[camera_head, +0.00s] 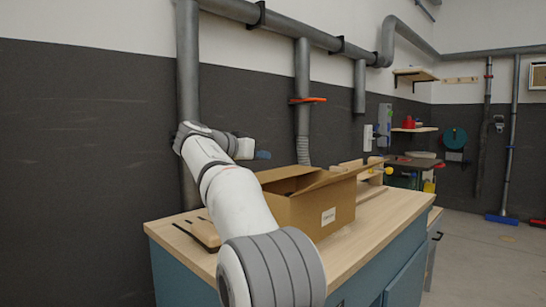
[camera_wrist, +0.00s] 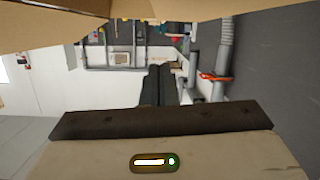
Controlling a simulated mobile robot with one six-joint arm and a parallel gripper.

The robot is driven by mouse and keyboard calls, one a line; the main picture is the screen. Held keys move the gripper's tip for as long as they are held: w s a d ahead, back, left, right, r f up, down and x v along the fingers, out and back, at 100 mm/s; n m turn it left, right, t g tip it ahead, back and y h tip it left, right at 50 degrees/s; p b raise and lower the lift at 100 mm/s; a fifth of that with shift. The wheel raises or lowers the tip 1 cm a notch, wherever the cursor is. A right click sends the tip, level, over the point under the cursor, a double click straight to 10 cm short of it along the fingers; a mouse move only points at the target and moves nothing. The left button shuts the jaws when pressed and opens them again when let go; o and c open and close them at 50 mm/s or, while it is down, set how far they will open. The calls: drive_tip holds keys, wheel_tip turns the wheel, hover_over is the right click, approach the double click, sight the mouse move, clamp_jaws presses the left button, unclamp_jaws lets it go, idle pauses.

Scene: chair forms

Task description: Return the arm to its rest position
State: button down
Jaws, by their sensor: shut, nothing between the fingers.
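My white and grey arm reaches over the workbench (camera_head: 165,232) in the head view. My gripper (camera_head: 263,155) is small there, left of and above the open cardboard box (camera_head: 322,212). In the wrist view, the two dark fingers of my gripper (camera_wrist: 159,70) lie side by side, shut and empty. The box's brown flaps (camera_wrist: 60,18) run along the top of the wrist view, apart from the fingers as far as I can tell. The box's inside is hidden in the head view.
A flat wooden piece (camera_head: 203,232) lies on the bench left of the box, partly behind my arm. A grey pipe (camera_head: 188,100) runs down the dark wall behind. A hose with a red-orange handle (camera_head: 307,100) hangs behind the box. Open floor (camera_head: 490,265) lies to the right.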

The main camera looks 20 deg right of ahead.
drive_tip(key=shift+v, duration=1.45)
drive_tip(key=shift+s+r+n+p, duration=0.3)
drive_tip(key=shift+s+n+p, duration=0.1)
drive_tip(key=shift+p, duration=0.65)
drive_tip(key=s+n+y+p, duration=0.1)
drive_tip(key=p, duration=0.1)
drive_tip(key=s+n+y+p, duration=0.1)
drive_tip(key=p, duration=0.1)
drive_tip(key=shift+s+a+y+p, duration=0.25)
drive_tip(key=shift+s+y+p, duration=0.05)
drive_tip(key=shift+s+p, duration=0.1)
drive_tip(key=s+a+f+n+g+y+p, duration=0.1)
drive_tip(key=s+a+f+n+y+p, duration=0.2)
drive_tip(key=s+p, duration=0.4)
drive_tip(key=s+a+f+n+g+y+p, duration=0.1)
drive_tip(key=s+a+f+n+y+p, duration=0.2)
drive_tip(key=s+p, duration=0.5)
drive_tip(key=s+a+f+n+g+y+p, duration=0.1)
drive_tip(key=s+a+f+n+y+p, duration=0.2)
drive_tip(key=s, duration=1.4)
drive_tip(key=a+f+y+p, duration=0.1)
drive_tip(key=a+y+p, duration=0.1)
drive_tip(key=p, duration=0.2)
drive_tip(key=shift+a+p, duration=0.35)
drive_tip(key=shift+p, duration=0.05)
